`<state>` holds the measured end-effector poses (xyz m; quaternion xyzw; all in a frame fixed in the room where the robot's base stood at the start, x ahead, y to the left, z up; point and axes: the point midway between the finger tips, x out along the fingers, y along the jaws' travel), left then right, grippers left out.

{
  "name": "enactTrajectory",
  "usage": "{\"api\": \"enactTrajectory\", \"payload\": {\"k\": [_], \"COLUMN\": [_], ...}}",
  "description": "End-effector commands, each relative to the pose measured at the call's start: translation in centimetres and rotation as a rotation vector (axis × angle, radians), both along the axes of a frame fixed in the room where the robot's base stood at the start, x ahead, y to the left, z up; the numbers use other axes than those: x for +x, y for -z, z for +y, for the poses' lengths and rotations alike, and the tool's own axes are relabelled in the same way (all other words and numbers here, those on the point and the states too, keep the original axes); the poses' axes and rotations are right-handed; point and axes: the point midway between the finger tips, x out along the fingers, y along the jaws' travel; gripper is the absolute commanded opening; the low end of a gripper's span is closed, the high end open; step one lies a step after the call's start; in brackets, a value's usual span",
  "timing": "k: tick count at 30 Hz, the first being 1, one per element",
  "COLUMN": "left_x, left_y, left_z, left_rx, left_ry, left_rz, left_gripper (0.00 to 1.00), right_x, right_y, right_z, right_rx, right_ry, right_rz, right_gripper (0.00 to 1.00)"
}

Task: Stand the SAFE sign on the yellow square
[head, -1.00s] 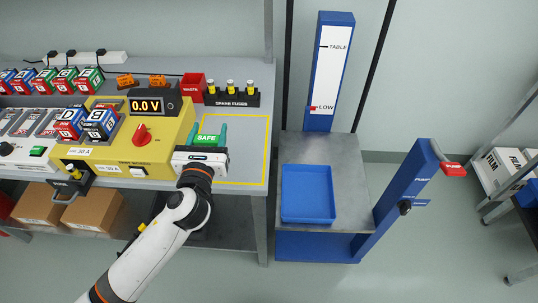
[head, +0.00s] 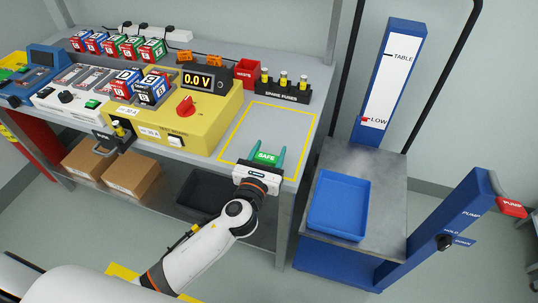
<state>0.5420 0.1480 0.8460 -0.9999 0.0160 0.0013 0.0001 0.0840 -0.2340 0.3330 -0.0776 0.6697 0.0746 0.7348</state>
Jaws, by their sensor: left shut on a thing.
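The green SAFE sign (head: 266,157) is between the fingers of my left gripper (head: 267,153), near the front edge of the yellow square. My left gripper is shut on the sign, with its teal fingers on either side. The yellow square (head: 285,118) is a yellow outline on the grey bench top, and its inside is empty behind the sign. I cannot tell whether the sign touches the bench. My right gripper is not in view.
The yellow test box (head: 203,128) with a 0.0 V display stands left of the square. A spare fuses rack (head: 283,93) and red waste bin (head: 246,72) stand behind it. A blue tray (head: 338,205) sits on the lift to the right, lower than the bench.

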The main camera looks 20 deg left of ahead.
Motion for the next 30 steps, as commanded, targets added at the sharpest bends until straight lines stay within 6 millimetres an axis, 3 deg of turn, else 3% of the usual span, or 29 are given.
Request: {"api": "enactTrajectory", "payload": {"k": [11,12,15,26,30], "left_x": [0.0,0.0,0.0,-0.1,-2.2], "left_y": [0.4,0.3,0.2,-0.2,0.1], "left_z": [0.0,0.0,0.0,0.0,0.1], "left_rx": [0.001,0.001,0.0,0.0,0.0], "left_ry": [0.0,0.0,0.0,0.0,0.002], "left_rz": [-0.002,-0.002,-0.002,-0.001,0.001], "left_gripper": [0.31,0.61,0.76,0.76,0.76], "right_x": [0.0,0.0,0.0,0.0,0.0], "right_y": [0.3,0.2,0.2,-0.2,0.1], "right_z": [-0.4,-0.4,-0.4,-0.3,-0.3], "right_rx": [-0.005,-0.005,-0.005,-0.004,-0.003], "right_ry": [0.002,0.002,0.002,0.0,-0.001], "right_rz": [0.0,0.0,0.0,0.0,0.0], "right_gripper": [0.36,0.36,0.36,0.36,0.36]}}
